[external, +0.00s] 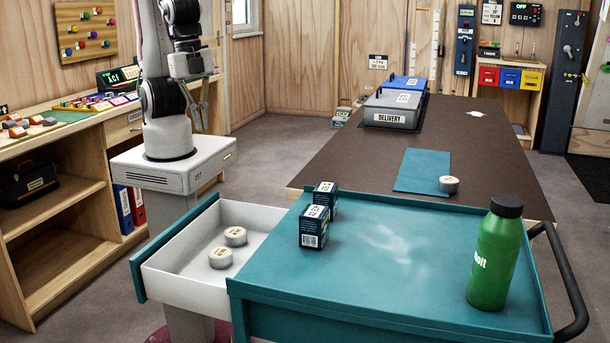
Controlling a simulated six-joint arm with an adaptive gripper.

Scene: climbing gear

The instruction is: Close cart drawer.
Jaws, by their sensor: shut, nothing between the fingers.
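The cart drawer (188,284) is pulled out to the left of the teal cart (375,262). Its white inside is open to view and its teal front panel (136,268) stands well apart from the cart body.
Two dark boxes (314,227) (325,194) stand on the cart top near the drawer side. A green bottle (494,262) stands at its right.

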